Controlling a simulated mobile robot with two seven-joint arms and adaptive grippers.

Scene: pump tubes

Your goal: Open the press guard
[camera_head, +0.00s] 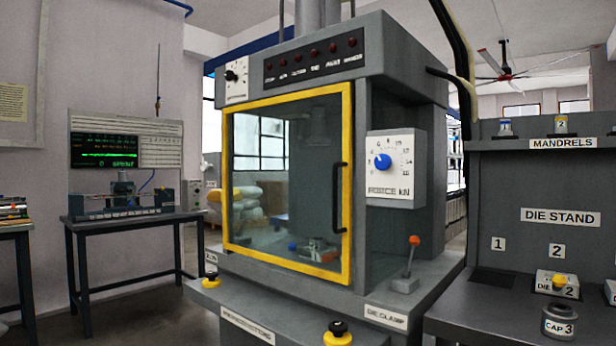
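The press guard (347,113) is a yellow-framed clear door on the front of the grey press (410,97). It looks shut, with its frame flush against the press opening. A black vertical handle (339,198) is on its right side. Through the pane I see the press interior with a small die fixture (318,248) low inside. Neither of my grippers shows in this view.
A force dial box (396,168) and an orange-knobbed lever (412,255) stand right of the guard. Black-and-yellow knobs (337,334) sit on the front ledge. The die stand (520,235) is at right, a bench (125,222) at left.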

